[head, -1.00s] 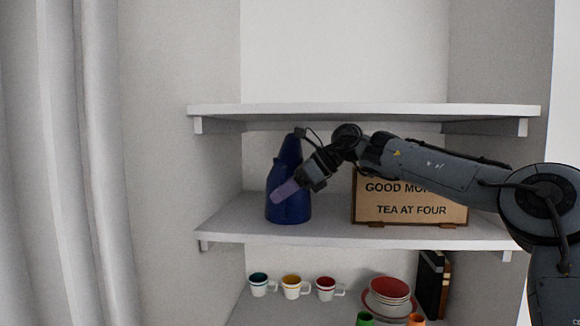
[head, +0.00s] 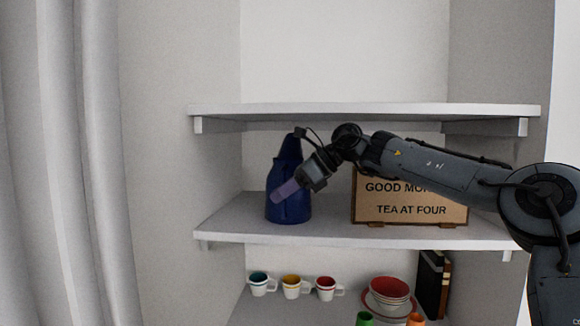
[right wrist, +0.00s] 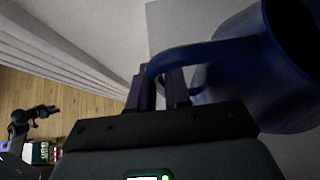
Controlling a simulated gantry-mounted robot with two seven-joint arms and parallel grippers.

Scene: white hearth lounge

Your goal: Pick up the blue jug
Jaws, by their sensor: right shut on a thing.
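The blue jug (head: 288,207) stands upright on the middle shelf (head: 335,231), left of the sign. My right gripper (head: 283,192) reaches in from the right, in front of the jug. In the right wrist view the jug (right wrist: 262,75) fills the upper right, and its handle runs across to the fingers. My right gripper (right wrist: 162,88) is shut on the jug's handle. The fingers partly cover the jug in the head view.
A sign reading "TEA AT FOUR" (head: 410,210) stands right of the jug, partly behind my arm. The upper shelf (head: 360,111) lies close above the jug. Several cups, including a red one (head: 327,284), and stacked bowls (head: 390,289) are on the lower shelf.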

